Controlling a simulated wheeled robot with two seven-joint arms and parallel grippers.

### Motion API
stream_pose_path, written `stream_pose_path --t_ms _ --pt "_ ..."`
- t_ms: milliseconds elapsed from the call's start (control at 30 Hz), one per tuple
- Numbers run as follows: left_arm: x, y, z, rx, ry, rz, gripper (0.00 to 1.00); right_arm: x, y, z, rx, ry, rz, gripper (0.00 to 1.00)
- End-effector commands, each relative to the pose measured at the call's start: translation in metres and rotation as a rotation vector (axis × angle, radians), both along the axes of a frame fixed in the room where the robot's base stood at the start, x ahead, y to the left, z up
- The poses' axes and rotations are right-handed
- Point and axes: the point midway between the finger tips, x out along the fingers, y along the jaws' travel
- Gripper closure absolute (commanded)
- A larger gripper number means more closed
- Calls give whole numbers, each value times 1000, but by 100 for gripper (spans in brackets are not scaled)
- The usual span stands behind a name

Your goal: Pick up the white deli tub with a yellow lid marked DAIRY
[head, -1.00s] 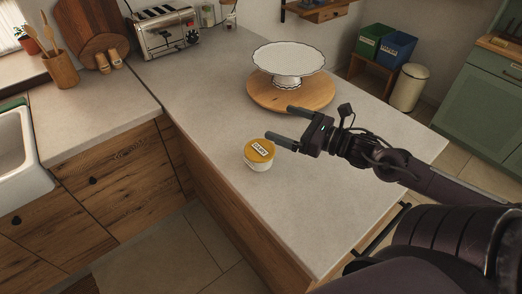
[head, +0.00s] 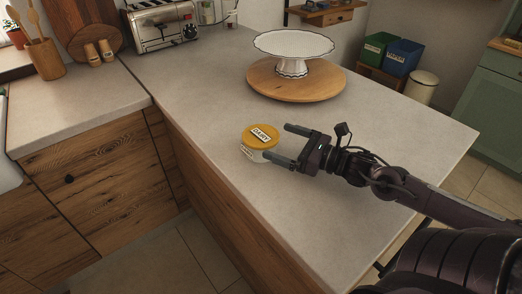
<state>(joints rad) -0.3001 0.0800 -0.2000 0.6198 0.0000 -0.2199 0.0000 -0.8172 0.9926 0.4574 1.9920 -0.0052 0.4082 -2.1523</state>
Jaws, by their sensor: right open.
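The white deli tub with a yellow lid marked DAIRY (head: 259,139) stands upright on the grey counter, near its front edge. My right gripper (head: 277,142) reaches in from the right with its jaws open. Its two fingers point left toward the tub. The near fingertip is at the tub's lower right side and overlaps it in the picture; I cannot tell if it touches. The far fingertip is just right of the lid. My left gripper is not in view.
A white cake stand (head: 292,46) on a round wooden board (head: 297,82) stands behind the tub. A toaster (head: 161,25) and a utensil pot (head: 45,58) are farther back left. The counter (head: 205,95) around the tub is otherwise clear.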

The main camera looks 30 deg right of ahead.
Motion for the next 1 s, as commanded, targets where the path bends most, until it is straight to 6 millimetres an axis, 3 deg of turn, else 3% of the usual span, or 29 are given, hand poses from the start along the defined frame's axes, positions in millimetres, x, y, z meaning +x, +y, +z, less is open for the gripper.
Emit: stream_pose_path --t_ms 700,1000 --pt "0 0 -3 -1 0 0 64 53 31 -5 0 -2 -1 0" --pt "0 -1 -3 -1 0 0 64 57 34 -6 -1 0 -1 0"
